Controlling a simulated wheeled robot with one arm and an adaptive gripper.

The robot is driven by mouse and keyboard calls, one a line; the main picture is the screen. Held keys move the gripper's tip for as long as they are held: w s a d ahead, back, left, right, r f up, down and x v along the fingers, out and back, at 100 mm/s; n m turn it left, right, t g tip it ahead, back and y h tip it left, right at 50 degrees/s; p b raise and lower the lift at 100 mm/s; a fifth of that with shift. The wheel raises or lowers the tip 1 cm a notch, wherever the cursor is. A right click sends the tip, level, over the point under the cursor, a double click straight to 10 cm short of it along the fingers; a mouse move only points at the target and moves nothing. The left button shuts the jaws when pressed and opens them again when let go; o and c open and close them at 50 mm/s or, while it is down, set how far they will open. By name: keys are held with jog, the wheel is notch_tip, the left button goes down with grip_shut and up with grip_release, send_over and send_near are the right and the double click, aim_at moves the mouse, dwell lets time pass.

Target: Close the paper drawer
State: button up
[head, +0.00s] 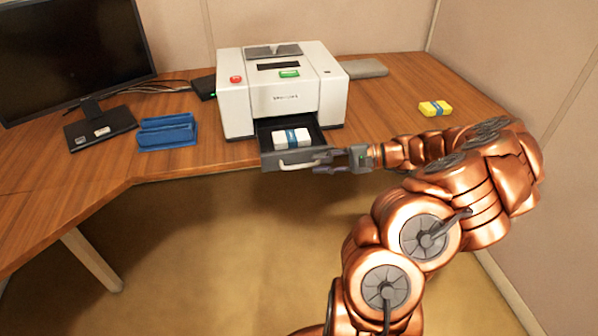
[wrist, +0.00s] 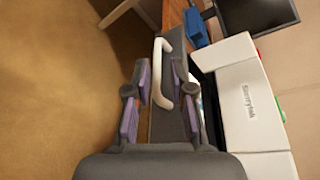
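The paper drawer (head: 290,158) is pulled out from the bottom of the white printer (head: 285,100). It has a grey front with a pale curved handle (head: 300,164), and a white-and-blue paper pack (head: 291,138) lies in it. My gripper (head: 324,161) is at the right end of the drawer front, its fingers pointing left. In the wrist view, the drawer front (wrist: 162,112) and the handle (wrist: 176,72) show between and beyond the parted fingers. The gripper is open. Whether a finger touches the drawer I cannot tell.
A blue tray (head: 167,132) and a monitor (head: 75,55) stand left of the printer. A yellow pack (head: 435,108) lies on the desk (head: 395,95) to the right, above my arm. A flat grey object (head: 363,69) lies behind the printer. The floor before the desk is clear.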

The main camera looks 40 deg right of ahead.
aim_at(304, 167)
jog(key=shift+m+t, duration=0.4)
jog(key=shift+w+a+f, duration=0.45)
jog(key=shift+w+a, duration=0.25)
jog(key=shift+w, duration=0.1)
jog(key=shift+w+a+f, duration=0.45)
jog(key=shift+w+a, duration=0.2)
jog(key=shift+w, duration=0.1)
jog(key=shift+w+a+f, duration=0.45)
jog(key=shift+w+a, duration=0.25)
jog(key=shift+w, duration=0.1)
jog(key=shift+c, duration=0.2)
grip_shut()
